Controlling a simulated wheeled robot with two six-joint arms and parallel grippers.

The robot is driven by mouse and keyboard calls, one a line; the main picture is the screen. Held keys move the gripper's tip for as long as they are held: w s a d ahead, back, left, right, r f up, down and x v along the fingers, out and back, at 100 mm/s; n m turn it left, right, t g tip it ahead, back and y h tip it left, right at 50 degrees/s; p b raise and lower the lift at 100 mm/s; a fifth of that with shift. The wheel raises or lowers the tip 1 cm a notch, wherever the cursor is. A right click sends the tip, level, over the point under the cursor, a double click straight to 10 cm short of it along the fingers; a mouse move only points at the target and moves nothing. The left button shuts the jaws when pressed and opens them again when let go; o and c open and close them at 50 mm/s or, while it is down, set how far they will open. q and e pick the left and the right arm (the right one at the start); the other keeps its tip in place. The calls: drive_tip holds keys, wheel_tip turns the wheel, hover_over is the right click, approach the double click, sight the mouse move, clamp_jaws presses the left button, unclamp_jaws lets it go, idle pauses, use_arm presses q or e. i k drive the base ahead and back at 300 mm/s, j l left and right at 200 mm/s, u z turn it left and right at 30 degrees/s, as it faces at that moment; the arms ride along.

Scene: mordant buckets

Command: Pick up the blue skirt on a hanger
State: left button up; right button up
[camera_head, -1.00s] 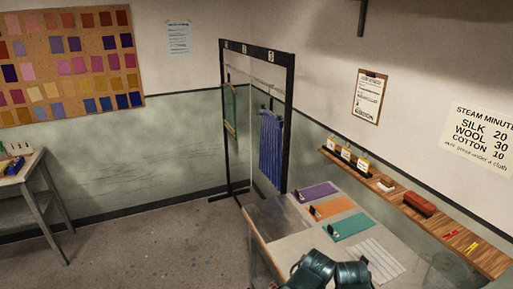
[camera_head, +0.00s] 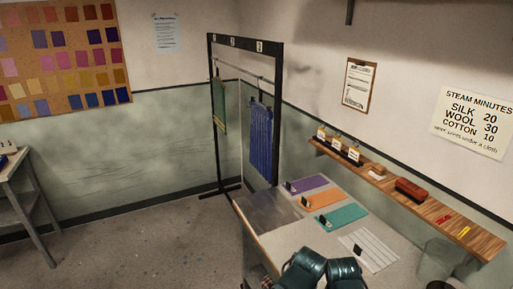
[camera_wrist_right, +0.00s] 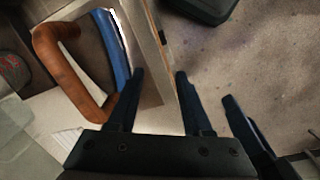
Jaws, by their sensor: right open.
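The blue skirt (camera_head: 261,138) hangs from the rail of the black-framed rack (camera_head: 278,110), at the centre of the head view. Its hanger is too small to make out clearly. A green garment (camera_head: 219,102) hangs on the same rail, to its left and apart from it. My right gripper (camera_wrist_right: 160,75) shows in the right wrist view, with its dark fingers apart and nothing between them. The skirt is not in that view. My left gripper cannot be made out in the head view; only my dark arm links show at the bottom edge.
A table (camera_head: 285,240) with purple, orange, teal and striped cloths stands before the rack at right. A wooden wall shelf (camera_head: 440,215) runs along the right wall. Another table (camera_head: 20,185) is at far left. Floor (camera_head: 150,240) between is open. A brown handle (camera_wrist_right: 48,55) is near my right gripper.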

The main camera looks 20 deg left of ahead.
sight(261, 139)
drive_tip(key=i+j+z, duration=0.1)
drive_tip(key=j, duration=0.3)
drive_tip(key=i+j+z, duration=0.1)
drive_tip(key=i+j, duration=0.2)
drive_tip(key=i+j+z, duration=0.1)
drive_tip(key=j, duration=0.4)
drive_tip(key=i+j+z, duration=0.1)
drive_tip(key=i+j, duration=0.15)
drive_tip(key=j, duration=0.15)
drive_tip(key=i+j+z, duration=0.1)
drive_tip(key=j, duration=0.35)
drive_tip(key=i+j+z, duration=0.15)
drive_tip(key=j, duration=0.3)
drive_tip(key=i+j+z, duration=0.1)
drive_tip(key=j, duration=0.35)
drive_tip(key=i+j+z, duration=0.1)
drive_tip(key=j, duration=0.35)
